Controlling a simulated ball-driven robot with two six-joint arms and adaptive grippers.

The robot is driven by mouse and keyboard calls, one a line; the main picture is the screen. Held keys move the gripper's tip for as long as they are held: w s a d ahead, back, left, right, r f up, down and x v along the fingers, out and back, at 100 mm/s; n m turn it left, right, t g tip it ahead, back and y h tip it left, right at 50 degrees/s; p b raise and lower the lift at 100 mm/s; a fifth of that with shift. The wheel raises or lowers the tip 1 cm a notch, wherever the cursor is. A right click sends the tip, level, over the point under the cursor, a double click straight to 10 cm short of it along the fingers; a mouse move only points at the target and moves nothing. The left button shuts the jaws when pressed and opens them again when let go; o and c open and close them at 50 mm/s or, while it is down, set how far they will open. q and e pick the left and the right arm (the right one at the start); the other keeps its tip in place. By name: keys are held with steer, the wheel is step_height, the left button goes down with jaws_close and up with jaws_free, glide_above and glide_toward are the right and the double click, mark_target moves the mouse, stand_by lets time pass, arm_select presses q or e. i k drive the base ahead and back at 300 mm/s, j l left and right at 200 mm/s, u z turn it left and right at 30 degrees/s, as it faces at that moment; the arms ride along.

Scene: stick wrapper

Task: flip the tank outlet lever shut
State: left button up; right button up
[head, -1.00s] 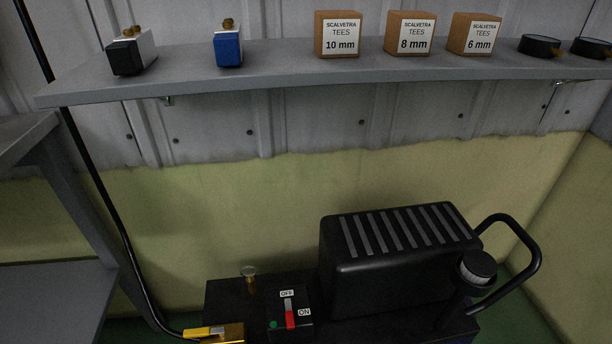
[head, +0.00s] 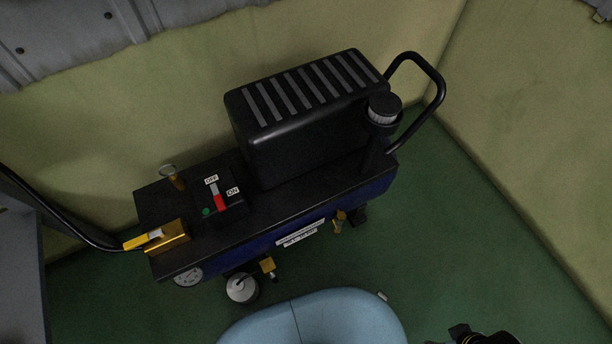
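The compressor (head: 290,225) stands on the green floor, with a dark blue tank under a black top. At its left end is a brass outlet valve (head: 170,238). A yellow lever (head: 135,243) lies at this valve, roughly in line with the black hose (head: 75,233) that runs off to the left. The lever and valve are small here, so their fine shape is hard to read. Neither of my grippers can be made out. A dark, partly cut-off shape (head: 482,336) with a yellowish ring sits at the bottom right edge; I cannot tell what it is.
A switch box (head: 219,198) with a red rocker, green light and OFF/ON labels sits beside the valve. A black motor cover (head: 310,120) and curved handle (head: 435,90) rise at the right. A round white-and-black part (head: 241,288) protrudes in front. Green floor is clear at right.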

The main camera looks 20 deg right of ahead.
mark_target(139, 241)
steer(key=z, duration=0.2)
steer(key=u, duration=1.35)
